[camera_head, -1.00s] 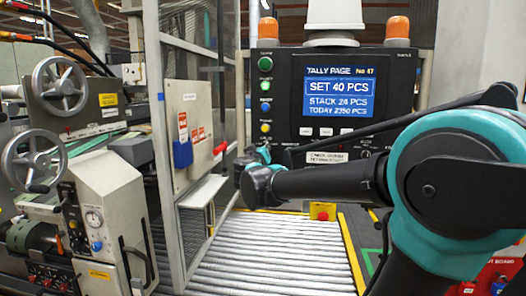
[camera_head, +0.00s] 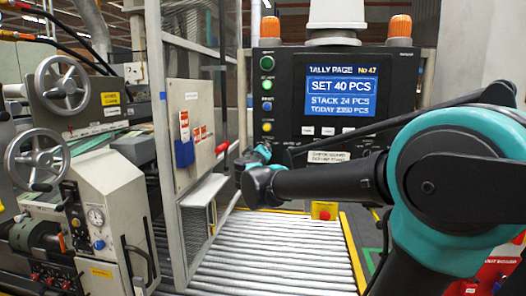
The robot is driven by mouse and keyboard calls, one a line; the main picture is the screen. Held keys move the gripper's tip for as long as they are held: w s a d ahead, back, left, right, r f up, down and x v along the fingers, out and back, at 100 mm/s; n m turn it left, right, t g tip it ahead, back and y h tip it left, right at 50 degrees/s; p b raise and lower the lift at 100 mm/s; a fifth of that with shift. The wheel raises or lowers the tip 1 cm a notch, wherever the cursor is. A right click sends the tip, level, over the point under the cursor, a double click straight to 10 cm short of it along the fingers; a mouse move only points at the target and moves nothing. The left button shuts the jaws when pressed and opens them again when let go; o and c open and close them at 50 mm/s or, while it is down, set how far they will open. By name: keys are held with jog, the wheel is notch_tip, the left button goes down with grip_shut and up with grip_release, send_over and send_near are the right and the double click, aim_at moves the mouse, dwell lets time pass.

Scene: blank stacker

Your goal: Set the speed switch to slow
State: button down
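The control panel (camera_head: 278,92) stands behind my arm, with a lit blue tally screen (camera_head: 339,92) reading "SET 40 PCS", "STACK 24 PCS". My black and teal arm crosses in front of the panel's lower part and hides much of it. I cannot make out a speed switch; the panel's lower strip is largely covered. The arm's far end, a small teal and dark part (camera_head: 257,158), reaches the panel's lower left. The fingertips of my gripper cannot be made out there, nor whether they touch anything.
A roller conveyor (camera_head: 270,255) runs below the panel, with a red button on a yellow box (camera_head: 323,211) at its far end. A framed guard door (camera_head: 196,125) with a red handle stands left. A grey machine with handwheels (camera_head: 62,85) fills the far left.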

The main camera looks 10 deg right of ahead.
jog(key=c, duration=1.6)
grip_release()
jog(key=v, duration=1.2)
jog(key=s+d+f+m+g, duration=0.1)
jog(key=s+d+f+g, duration=0.2)
jog(key=f, duration=0.5)
jog(key=s+d+f+m+g, duration=0.25)
jog(key=d+f, duration=0.25)
jog(key=f, duration=0.3)
jog(key=s+d+f+m+g, duration=0.1)
jog(key=s+d+f+g, duration=0.15)
jog(key=d+f, duration=0.4)
jog(key=s+a+f+g+y, duration=0.1)
jog(key=s+a+f+y, duration=0.1)
jog(key=f, duration=0.3)
jog(key=s+a+f+g+y, duration=0.1)
jog(key=s+a+f+g, duration=0.1)
jog(key=s+f, duration=0.3)
jog(key=s+a+f+m+g+y, duration=0.1)
jog(key=s+a+f+g+y, duration=0.1)
jog(key=s+f, duration=0.2)
notch_tip(320, 180, down, 3)
jog(key=shift+s+y, duration=0.15)
jog(key=shift+y, duration=0.15)
